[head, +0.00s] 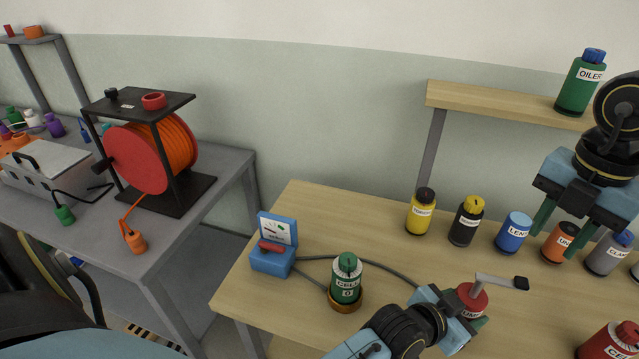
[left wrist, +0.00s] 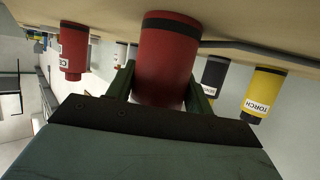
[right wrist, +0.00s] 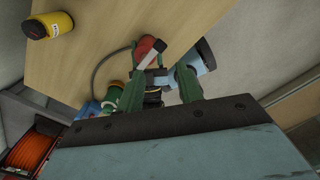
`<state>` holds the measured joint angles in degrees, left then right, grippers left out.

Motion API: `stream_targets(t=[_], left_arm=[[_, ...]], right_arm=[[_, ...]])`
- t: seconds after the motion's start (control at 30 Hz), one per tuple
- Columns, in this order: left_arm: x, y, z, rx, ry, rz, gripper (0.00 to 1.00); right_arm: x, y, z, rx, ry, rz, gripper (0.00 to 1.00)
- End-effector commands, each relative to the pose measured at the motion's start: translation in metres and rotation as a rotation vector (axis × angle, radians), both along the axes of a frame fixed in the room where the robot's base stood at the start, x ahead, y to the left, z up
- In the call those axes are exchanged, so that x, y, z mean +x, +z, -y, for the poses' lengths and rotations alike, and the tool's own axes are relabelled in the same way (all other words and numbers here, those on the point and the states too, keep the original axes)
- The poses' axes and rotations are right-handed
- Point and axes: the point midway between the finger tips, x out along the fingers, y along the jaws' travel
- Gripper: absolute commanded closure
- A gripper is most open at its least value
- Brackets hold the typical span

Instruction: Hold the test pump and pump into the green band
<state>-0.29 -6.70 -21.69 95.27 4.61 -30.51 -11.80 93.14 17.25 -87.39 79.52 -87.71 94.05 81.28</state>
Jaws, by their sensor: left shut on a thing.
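The red test pump (head: 470,300) stands on the wooden bench, its grey lever (head: 498,281) with a black end sticking out to the right. My left gripper (head: 462,312) is shut around the pump body; in the left wrist view the red body (left wrist: 166,58) sits between its fingers. A blue gauge box (head: 272,258) with a white panel stands at the bench's left; its reading is too small to tell. My right gripper (head: 566,222) is open and empty, raised above and right of the pump. The lever also shows beyond its fingers in the right wrist view (right wrist: 150,54).
A green labelled cell (head: 347,280) stands in a brown ring between gauge box and pump, with grey hoses nearby. Yellow (head: 421,211), black (head: 466,221), blue (head: 513,233) and other bottles line the back. A red can (head: 610,342) stands front right. A shelf (head: 490,101) hangs above.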

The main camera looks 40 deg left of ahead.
Motion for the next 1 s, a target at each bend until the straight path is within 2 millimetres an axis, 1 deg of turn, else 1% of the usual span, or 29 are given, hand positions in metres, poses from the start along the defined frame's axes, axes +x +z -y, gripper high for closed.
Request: stream_targets(t=[0.37,0.53,0.63,0.8,0.9,1.0], left_arm=[[0.0,-0.0002,-0.0001,0.0,0.0,0.0,0.74],[-0.0001,-0.0003,-0.0001,0.0,0.0,-0.001,0.74],[0.0,-0.0002,-0.0001,0.001,0.0,0.0,0.74],[-0.0001,-0.0003,-0.0001,0.0,0.0,-0.001,0.74],[-0.0001,-0.0003,-0.0001,0.0,0.0,-0.001,0.74],[0.0,-0.0002,-0.0001,0.0,0.0,-0.001,0.74]], right_arm=[[0.0,0.0,0.0,0.0,0.0,0.0,0.64],[-0.0001,-0.0009,0.0,0.0,0.049,0.0,0.86],[-0.0001,-0.0022,-0.0003,0.001,0.157,-0.001,0.99],[-0.0004,-0.0056,-0.0004,0.001,0.399,-0.001,1.0],[-0.0002,-0.0068,-0.0005,0.001,0.517,-0.001,1.0],[-0.0003,-0.0076,-0.0004,0.001,0.599,-0.001,1.0]])
